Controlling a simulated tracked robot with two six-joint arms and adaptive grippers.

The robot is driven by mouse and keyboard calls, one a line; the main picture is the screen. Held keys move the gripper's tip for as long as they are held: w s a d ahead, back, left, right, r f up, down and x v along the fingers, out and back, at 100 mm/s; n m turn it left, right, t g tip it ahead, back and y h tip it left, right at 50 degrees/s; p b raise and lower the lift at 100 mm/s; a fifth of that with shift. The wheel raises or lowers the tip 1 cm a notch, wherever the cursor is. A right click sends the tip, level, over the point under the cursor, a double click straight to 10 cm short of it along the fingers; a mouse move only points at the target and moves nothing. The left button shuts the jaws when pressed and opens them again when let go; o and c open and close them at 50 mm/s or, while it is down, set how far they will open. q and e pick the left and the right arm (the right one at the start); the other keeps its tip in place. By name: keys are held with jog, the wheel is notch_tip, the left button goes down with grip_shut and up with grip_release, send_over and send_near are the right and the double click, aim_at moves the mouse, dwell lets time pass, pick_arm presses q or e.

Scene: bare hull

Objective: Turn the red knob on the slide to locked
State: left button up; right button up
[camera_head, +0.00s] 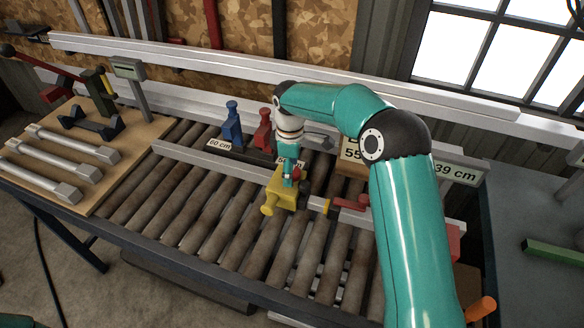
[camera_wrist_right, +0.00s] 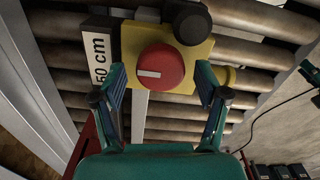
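The yellow slide (camera_head: 283,196) sits on a pale rail that crosses the roller table. Its red knob (camera_wrist_right: 161,67) shows large in the right wrist view, with a white mark pointing left in that view. A black round knob (camera_wrist_right: 192,22) is beside it on the yellow slide (camera_wrist_right: 130,45). My right gripper (camera_wrist_right: 160,82) is open. Its two fingers are on either side of the red knob's near edge, with a visible gap between them; whether either touches the knob I cannot tell. In the head view my right gripper (camera_head: 291,172) is over the slide and mostly hides the knob. My left gripper is not in view.
A blue stop (camera_head: 231,125) and a red stop (camera_head: 263,130) stand behind the rail, by a "60 cm" label (camera_head: 218,144). A wooden board (camera_head: 125,150) with metal bars lies at left. The front rollers are clear.

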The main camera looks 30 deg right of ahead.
jog(key=c, duration=1.1)
jog(key=shift+o, duration=0.2)
jog(key=shift+d, duration=0.1)
